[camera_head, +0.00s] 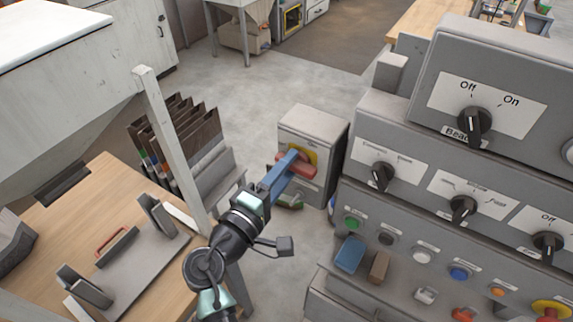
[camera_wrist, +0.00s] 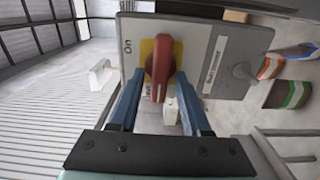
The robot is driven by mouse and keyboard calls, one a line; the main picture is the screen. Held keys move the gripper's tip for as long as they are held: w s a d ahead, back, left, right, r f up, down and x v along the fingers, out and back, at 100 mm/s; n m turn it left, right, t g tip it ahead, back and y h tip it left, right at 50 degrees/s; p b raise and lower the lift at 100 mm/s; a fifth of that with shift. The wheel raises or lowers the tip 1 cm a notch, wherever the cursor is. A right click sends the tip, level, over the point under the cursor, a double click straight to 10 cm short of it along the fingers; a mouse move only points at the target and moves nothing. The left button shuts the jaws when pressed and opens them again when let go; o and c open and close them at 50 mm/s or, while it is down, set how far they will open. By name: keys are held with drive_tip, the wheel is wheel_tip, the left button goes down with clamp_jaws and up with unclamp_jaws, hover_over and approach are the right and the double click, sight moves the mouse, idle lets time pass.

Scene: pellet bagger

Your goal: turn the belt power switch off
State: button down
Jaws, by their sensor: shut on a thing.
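A grey switch box (camera_head: 318,125) stands beyond the control panel's left end. Its red rotary handle (camera_head: 303,168) sits on a yellow plate (camera_head: 309,151). In the wrist view the red handle (camera_wrist: 160,68) lies along the picture's vertical, with "On" printed to the left of the yellow plate; the other position's word is mostly hidden. A white label (camera_wrist: 216,59) on the box is too small to read surely. My gripper (camera_head: 287,168) has its blue fingers on either side of the handle, shut on it; it also shows in the wrist view (camera_wrist: 159,95).
The grey control panel (camera_head: 400,140) with several black knobs and coloured buttons stands close on the right. A wooden table (camera_head: 135,195) with a metal fixture and a white post (camera_head: 170,140) are on the left. Dark folded bags (camera_head: 180,135) stand behind the post.

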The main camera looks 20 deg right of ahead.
idle(0.3)
drive_tip(key=c, duration=0.7)
unclamp_jaws()
drive_tip(key=b+v, duration=0.2)
drive_tip(key=v, duration=1.1)
drive_tip(key=shift+b, duration=0.4)
drive_tip(key=shift+d, duration=0.1)
